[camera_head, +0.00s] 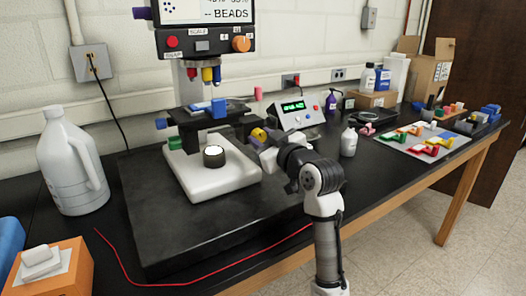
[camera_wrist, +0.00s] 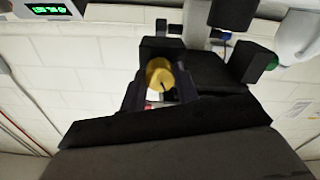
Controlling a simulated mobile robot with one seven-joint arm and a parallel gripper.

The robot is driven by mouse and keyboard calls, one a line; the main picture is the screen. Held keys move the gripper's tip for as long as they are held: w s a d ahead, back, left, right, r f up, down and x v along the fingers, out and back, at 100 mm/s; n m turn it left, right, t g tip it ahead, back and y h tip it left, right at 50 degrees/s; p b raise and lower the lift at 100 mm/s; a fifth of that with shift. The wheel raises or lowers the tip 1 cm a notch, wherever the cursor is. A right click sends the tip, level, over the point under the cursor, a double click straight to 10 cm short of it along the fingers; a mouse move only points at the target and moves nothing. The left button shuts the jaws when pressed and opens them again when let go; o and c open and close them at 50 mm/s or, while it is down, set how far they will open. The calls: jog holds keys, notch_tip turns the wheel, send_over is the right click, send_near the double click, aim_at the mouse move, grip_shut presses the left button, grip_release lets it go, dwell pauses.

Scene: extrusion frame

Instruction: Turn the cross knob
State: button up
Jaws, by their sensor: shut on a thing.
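A yellow knob (camera_head: 259,135), which fits the cross knob, sits at the right side of the microscope (camera_head: 205,120), below its stage. In the wrist view the yellow knob (camera_wrist: 159,74) shows between the dark fingers, with a small dark mark on its face. A cross shape cannot be made out. My gripper (camera_head: 262,139) reaches in from the right and is shut on the knob; it also shows in the wrist view (camera_wrist: 163,88). My fingers and wrist hide part of the knob in the head view.
The microscope's white base (camera_head: 212,178) stands on a dark slab (camera_head: 165,228). A display box (camera_head: 297,113) is behind my wrist, and a small white bottle (camera_head: 348,142) is to its right. A white jug (camera_head: 70,165) stands at the left. A red cord (camera_head: 190,284) runs along the front.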

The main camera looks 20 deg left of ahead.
jog(key=n+b, duration=0.1)
jog(key=n, duration=0.1)
jog(key=n+b, duration=0.1)
jog(key=b, duration=0.1)
jog(key=n+b, duration=0.2)
jog(key=shift+f+n, duration=0.25)
jog(key=shift+n, duration=0.05)
jog(key=n+b, duration=0.3)
jog(key=n, duration=0.2)
jog(key=shift+r+n+b, duration=0.15)
jog(key=shift+n+b, duration=0.2)
jog(key=shift+n, duration=0.05)
jog(key=o, duration=1)
jog(key=shift+r, duration=0.1)
jog(key=shift+c, duration=0.2)
jog(key=shift+d, duration=0.1)
jog(key=b+v, duration=0.2)
jog(key=v, duration=1.1)
jog(key=shift+s+d, duration=0.2)
jog(key=shift+s, duration=0.05)
